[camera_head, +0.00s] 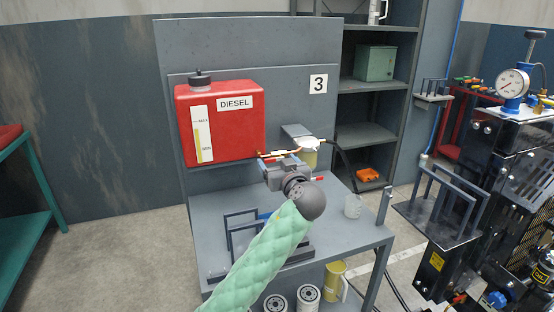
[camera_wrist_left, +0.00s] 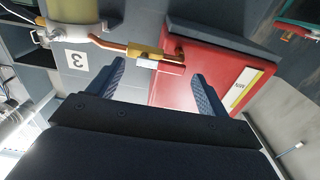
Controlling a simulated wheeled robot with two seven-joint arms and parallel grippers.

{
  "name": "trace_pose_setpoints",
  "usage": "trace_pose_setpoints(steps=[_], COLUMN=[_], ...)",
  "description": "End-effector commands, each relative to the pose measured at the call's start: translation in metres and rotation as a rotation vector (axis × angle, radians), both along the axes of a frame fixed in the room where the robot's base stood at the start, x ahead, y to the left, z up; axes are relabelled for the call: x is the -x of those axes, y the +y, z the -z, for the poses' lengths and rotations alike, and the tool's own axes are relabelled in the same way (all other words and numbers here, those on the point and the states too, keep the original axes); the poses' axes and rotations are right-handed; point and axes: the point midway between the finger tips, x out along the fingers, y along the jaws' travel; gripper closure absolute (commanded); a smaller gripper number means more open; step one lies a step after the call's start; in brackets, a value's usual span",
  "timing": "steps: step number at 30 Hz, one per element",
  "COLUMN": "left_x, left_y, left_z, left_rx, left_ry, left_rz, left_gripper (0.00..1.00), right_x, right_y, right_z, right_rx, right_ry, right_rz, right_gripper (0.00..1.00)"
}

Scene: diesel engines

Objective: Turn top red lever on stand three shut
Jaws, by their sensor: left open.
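Stand three's grey back panel carries a number 3 sign (camera_head: 318,84) and a red DIESEL tank (camera_head: 222,122). A copper pipe with a brass valve (camera_wrist_left: 147,52) runs from the tank to a filter housing (camera_head: 309,152). A small lever (camera_wrist_left: 160,65), red with a pale face, lies along the brass valve in the left wrist view. My left gripper (camera_head: 281,160) is in front of the pipe; in the wrist view its open fingers (camera_wrist_left: 157,88) stand either side of the lever's line, apart from it. In the head view the gripper mostly hides the valve. My right gripper is out of view.
A small red piece (camera_head: 318,178) shows just right of my gripper. A clear beaker (camera_head: 352,206) and a dark frame stand on the stand's tabletop (camera_head: 340,240). Filters and a yellow jug (camera_head: 335,281) are below. A machine with a gauge (camera_head: 512,84) is at right.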

Motion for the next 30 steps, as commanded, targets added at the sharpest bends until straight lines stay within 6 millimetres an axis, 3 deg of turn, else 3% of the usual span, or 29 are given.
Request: trace_pose_setpoints(steps=[4,12,19,30], left_x=[-0.0071,-0.0080,-0.0079,-0.0079], left_y=[0.0028,0.0029,0.0029,0.0022], left_z=[-0.0005,-0.0001,0.0000,-0.0011], left_rx=[-0.001,0.000,0.000,-0.048], left_ry=[-0.001,-0.001,0.000,0.018], left_rz=[-0.001,0.000,0.000,0.000], left_gripper=[0.22,0.22,0.67,0.66], right_x=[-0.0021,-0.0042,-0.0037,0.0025], right_y=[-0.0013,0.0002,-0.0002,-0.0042], right_z=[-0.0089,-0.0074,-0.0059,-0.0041], right_rx=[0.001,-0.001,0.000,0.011], right_ry=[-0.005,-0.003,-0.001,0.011], right_rz=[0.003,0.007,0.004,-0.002], right_gripper=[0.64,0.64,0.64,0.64])
